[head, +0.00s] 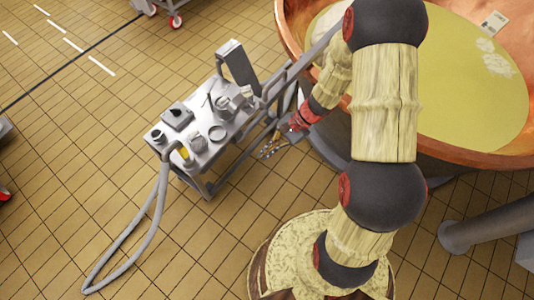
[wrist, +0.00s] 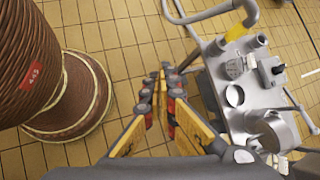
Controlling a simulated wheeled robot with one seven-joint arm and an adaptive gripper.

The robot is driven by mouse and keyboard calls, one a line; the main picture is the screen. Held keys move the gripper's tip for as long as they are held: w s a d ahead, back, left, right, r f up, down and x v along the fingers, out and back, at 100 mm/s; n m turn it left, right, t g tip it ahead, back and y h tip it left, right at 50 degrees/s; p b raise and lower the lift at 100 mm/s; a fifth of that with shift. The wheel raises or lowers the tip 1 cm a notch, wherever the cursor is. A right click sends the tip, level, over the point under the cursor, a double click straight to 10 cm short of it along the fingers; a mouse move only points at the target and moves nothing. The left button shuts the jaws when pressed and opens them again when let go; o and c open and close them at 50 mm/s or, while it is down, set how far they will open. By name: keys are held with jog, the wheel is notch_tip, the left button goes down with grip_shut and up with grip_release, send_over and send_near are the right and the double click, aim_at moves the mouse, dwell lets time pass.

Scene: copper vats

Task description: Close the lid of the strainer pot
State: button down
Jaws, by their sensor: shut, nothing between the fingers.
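A metal pot (wrist: 277,132), which I take to be the strainer pot, stands on the grey metal cart (wrist: 240,128) at the right of the wrist view. In the head view the pot (head: 226,107) stands near the cart's right side. Its mouth looks open; the lid is too small to make out clearly. My gripper (wrist: 158,78) is shut and empty. It is beside the cart, apart from the pot, over the floor. In the head view my gripper (head: 268,151) is at the right of the cart, partly below my arm.
A small round cup (wrist: 235,96) and a dark box-like item (head: 177,115) share the cart top. A grey hose (head: 135,240) loops onto the floor. A large copper vat (head: 470,155) of yellow liquid stands right of the cart. Tiled floor lies open at the left.

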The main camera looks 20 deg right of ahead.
jog(key=shift+s+r, duration=0.2)
